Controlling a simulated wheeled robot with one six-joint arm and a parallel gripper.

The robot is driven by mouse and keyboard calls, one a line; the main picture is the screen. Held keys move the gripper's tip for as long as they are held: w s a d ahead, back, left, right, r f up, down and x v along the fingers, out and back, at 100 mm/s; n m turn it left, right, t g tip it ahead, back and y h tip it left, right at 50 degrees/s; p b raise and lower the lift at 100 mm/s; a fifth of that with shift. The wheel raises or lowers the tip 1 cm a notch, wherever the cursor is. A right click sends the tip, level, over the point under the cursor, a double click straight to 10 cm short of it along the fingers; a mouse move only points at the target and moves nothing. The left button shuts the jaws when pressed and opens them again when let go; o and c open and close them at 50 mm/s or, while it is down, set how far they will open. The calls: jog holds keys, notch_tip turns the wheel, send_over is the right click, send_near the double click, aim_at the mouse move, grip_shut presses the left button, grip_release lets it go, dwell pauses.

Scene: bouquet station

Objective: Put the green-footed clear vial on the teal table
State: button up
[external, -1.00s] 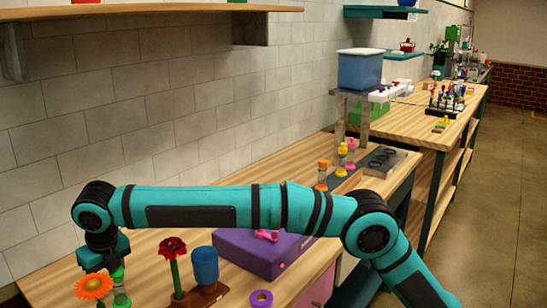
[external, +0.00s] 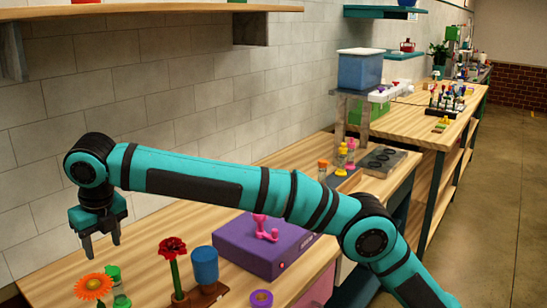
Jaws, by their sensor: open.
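A clear vial (external: 119,289) with a green top and green at its foot stands upright on the wooden bench at the lower left. An orange flower (external: 93,287) is close to its left and partly overlaps it in the picture. My gripper (external: 102,251) hangs above the vial, pointing down, with its two fingers apart and nothing between them. It is clear of the vial. I cannot pick out a teal table with certainty; the bench under the vial has a wooden top.
A red flower (external: 173,256) and a blue cup-like piece (external: 205,265) stand in a brown holder right of the vial. A purple box (external: 263,246) and a purple ring (external: 261,299) are further right. Small vials (external: 341,158) stand farther along the bench.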

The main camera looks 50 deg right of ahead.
jog(key=shift+s+r, duration=0.15)
jog(key=shift+r, duration=0.55)
jog(key=shift+d+r, duration=0.1)
jog(key=shift+d, duration=0.05)
jog(key=s+d+r+m+t+y, duration=0.1)
jog(key=d+r+m, duration=0.3)
jog(key=d, duration=0.5)
jog(key=s+d+r+m+t+y, duration=0.15)
jog(key=d+r+m, duration=0.25)
jog(key=d, duration=0.4)
jog(key=s+d+r+m+t, duration=0.15)
jog(key=d+r+m, duration=0.25)
jog(key=d, duration=0.5)
jog(key=s+d+r+m+t, duration=0.1)
jog(key=s+d+m+t, duration=0.1)
jog(key=s+d+m, duration=0.55)
jog(key=s+d+m+t, duration=0.2)
jog(key=s+d, duration=0.2)
jog(key=d, duration=0.6)
jog(key=s+d+f+m+t, duration=0.2)
jog(key=s+d+f+m, duration=0.1)
jog(key=s, duration=0.4)
jog(key=s+d+f+m+t+h, duration=0.1)
jog(key=s+d+f+m+t, duration=0.1)
jog(key=s+d+f+m, duration=0.2)
jog(key=s+d+f+m+t+h, duration=0.1)
jog(key=s+d+f+m+t, duration=0.2)
jog(key=s+d+m, duration=0.4)
jog(key=s+d+f, duration=0.1)
jog(key=s, duration=0.4)
